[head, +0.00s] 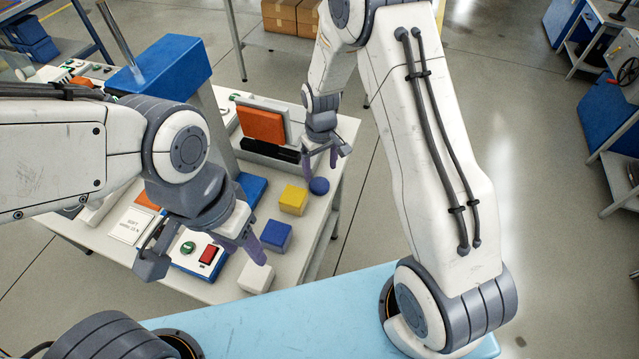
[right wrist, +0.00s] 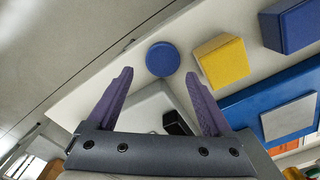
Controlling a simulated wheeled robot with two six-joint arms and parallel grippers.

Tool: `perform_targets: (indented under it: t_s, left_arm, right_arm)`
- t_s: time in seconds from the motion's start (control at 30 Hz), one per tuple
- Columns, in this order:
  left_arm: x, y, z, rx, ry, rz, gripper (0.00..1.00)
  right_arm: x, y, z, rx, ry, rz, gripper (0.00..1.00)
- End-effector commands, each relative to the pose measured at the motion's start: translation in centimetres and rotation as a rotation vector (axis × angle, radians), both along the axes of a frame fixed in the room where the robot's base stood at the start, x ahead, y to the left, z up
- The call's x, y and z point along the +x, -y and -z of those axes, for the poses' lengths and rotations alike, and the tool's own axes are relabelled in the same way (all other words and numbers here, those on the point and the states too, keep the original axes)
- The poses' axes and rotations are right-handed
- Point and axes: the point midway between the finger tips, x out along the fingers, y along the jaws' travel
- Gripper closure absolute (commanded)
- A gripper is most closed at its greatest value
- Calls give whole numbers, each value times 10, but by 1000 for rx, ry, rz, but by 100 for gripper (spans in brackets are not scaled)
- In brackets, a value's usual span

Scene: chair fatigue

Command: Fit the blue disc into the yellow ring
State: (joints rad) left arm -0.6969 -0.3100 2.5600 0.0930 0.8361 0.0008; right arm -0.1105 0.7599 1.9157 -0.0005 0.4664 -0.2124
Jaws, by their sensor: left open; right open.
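The blue disc (head: 319,186) lies on the white bench top near its right edge. In the right wrist view the blue disc (right wrist: 162,59) shows as a round top just beyond the fingertips. No yellow ring is clear; a yellow block (head: 293,200) sits beside the disc, and also shows in the right wrist view (right wrist: 222,61). My right gripper (head: 321,168) is open and empty, above the disc; its purple fingers (right wrist: 160,74) are spread wider than the disc. My left gripper (head: 246,252) is open and empty over the bench's front part, near the white block.
A blue block (head: 276,236) and a white block (head: 256,277) stand in a row with the yellow block. A panel with a red switch (head: 208,255) lies left of them. An orange-faced box (head: 261,125) stands behind. Bare bench shows around the disc.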

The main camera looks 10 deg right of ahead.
Motion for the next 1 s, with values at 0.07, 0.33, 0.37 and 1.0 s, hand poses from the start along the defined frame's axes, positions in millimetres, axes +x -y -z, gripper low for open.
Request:
perform_targets:
  t_s: [0.07, 0.33, 0.37, 1.0]
  left_arm:
    - [0, 0, -2, 0, 0, 0, 50]
    - [0, 0, -20, 0, 0, -1, 50]
    - [0, 0, -21, 0, 0, -1, 50]
    - [0, 0, -22, 0, 0, -1, 50]
  right_arm:
    - [0, 0, 4, 0, -1, 0, 16]
    - [-5, -3, 37, 0, -4, 0, 16]
    - [-5, -3, 41, 0, -3, 0, 16]
    - [-4, -3, 54, 0, 1, 0, 99]
